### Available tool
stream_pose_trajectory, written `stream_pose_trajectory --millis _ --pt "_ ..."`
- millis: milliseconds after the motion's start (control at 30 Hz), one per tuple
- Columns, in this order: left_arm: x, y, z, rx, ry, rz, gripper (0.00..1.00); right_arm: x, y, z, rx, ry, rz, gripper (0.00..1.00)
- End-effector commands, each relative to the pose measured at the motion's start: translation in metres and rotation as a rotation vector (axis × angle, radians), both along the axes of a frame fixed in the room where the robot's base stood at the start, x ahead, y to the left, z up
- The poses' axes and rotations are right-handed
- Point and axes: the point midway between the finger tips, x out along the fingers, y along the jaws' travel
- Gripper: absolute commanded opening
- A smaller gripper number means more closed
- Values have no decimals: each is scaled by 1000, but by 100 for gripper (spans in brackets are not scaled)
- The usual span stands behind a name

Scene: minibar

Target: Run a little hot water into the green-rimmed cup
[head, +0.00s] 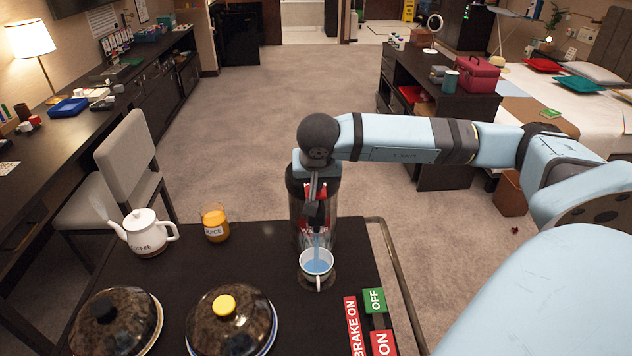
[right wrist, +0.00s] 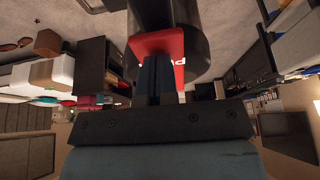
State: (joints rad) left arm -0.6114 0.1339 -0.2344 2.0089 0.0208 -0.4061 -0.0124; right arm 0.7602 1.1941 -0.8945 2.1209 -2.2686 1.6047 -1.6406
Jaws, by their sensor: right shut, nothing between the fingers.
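A hot-water dispenser (head: 296,206) with a dark top and a clear lower part stands at the cart's far edge. The cup (head: 306,280), white with its handle toward me, stands upright under the spout. A thin bluish stream (head: 317,243) runs from the spout into it, and bluish water shows inside. I cannot make out a green rim. My right gripper (head: 315,190) is shut and empty, at the front of the dispenser. In the right wrist view its closed fingers (right wrist: 160,75) are against or very near a red lever (right wrist: 160,48) with white lettering. My left gripper is out of view.
The dark cart top (head: 190,270) also bears a white coffee pot (head: 146,236), an orange juice glass (head: 215,225), and two domed plates, one with a yellow knob (head: 224,305). Red and green brake pedals (head: 374,301) and a rail (head: 398,285) lie at the right.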

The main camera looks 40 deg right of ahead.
Motion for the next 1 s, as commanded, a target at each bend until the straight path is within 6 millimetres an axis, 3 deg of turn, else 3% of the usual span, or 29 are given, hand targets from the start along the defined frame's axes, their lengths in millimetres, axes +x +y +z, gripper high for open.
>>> stream_pose_trajectory --millis 200,567,667,833,1000 --pt "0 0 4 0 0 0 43 0 0 10 -1 0 0 0" --pt "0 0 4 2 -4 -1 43 0 0 10 0 0 -1 0" --pt "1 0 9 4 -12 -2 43 0 -2 21 0 -1 -3 0" --pt "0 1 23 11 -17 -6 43 -1 -9 58 -1 -3 -12 0" --pt "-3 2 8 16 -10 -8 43 -11 0 90 1 -6 -8 0"
